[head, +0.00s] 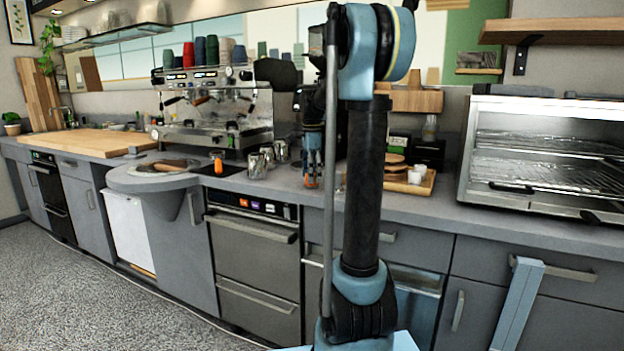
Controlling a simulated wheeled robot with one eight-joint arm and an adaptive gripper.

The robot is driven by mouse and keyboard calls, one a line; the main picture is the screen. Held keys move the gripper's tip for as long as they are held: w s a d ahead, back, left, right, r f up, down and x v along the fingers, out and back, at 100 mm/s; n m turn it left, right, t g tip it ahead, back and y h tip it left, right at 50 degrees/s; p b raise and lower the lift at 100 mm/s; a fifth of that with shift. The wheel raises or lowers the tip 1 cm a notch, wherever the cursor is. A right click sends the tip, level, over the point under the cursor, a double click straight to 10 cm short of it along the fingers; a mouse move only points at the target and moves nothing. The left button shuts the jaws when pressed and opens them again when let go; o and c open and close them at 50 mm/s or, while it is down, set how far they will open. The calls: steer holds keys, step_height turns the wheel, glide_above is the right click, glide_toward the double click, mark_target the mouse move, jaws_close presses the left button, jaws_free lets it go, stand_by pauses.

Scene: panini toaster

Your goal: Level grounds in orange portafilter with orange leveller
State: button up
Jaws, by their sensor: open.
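A small orange item (218,160) stands upright on a dark mat (220,170) on the counter, in front of the espresso machine. It is too small to tell whether it is the orange portafilter or the orange leveller. My gripper (312,174) points down over the counter to the right of the metal jugs, with its fingers apart. Orange shows at its fingertips. I cannot tell whether this is part of the fingers or a separate orange thing between or behind them. No second orange tool can be made out clearly elsewhere.
The espresso machine (215,110) carries several coloured cups. Metal jugs (257,165) stand between the mat and my gripper. To the right are a wooden tray (425,186) with white cups and a large toaster oven (545,155). My arm hides part of the counter.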

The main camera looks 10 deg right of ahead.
steer(key=shift+f, duration=0.65)
steer(key=shift+c, duration=0.6)
steer(key=c, duration=1.2)
steer(key=o, duration=0.9)
steer(key=shift+r, duration=0.3)
steer(key=c, duration=0.9)
steer(key=shift+c, duration=0.2)
